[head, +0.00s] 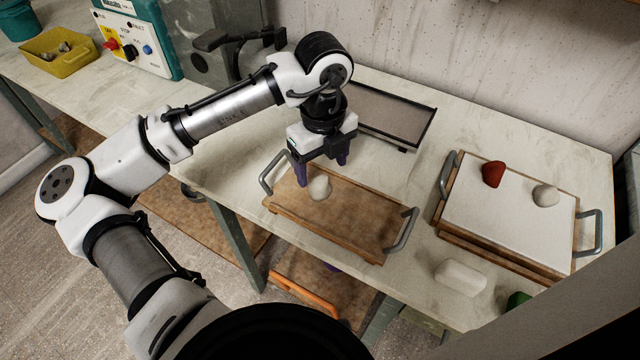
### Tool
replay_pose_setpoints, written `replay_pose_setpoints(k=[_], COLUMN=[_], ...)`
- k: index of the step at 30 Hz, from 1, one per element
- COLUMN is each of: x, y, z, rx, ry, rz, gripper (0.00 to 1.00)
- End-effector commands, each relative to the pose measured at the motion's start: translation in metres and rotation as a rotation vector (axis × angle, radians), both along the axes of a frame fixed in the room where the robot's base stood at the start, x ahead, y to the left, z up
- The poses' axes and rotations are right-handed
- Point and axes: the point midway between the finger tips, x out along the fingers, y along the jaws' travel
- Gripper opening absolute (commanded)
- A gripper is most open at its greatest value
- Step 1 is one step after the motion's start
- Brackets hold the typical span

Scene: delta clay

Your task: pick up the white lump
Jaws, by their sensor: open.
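A small white lump (319,187) sits on the left part of the brown wooden tray (352,222), which has grey metal handles. My gripper (322,172) points down just above and behind this lump, with its purple fingers apart. The left finger is at the lump's left side; the right finger is behind it. I cannot tell whether either touches it. A second whitish lump (545,195) lies on the white-topped tray (505,222) at the right, beside a red lump (493,174).
A white block (460,277) and a partly hidden green thing (518,300) lie near the table's front edge. A dark-framed flat tray (392,115) stands behind my gripper. A yellow bin (58,52) and a control box (135,40) stand far left.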

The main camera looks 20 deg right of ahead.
Motion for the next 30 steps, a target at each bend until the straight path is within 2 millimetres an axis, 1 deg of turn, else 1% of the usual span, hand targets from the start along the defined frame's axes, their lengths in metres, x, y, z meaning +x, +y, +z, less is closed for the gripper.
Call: replay_pose_setpoints(k=[3,8,15,18,25,26,30], x=[0.000,0.001,0.005,0.005,0.005,0.005,0.005], y=[0.000,0.001,0.002,0.002,0.002,0.002,0.002], z=[-0.011,-0.021,-0.055,-0.063,-0.066,-0.066,-0.066], rx=[-0.001,-0.001,-0.001,-0.003,-0.004,-0.004,-0.004], ry=[0.000,0.000,0.001,-0.001,-0.002,-0.002,-0.002], rz=[0.001,0.002,0.000,0.000,-0.001,-0.001,0.000], gripper=[0.70,0.70,0.70,0.70,0.70,0.69,0.51])
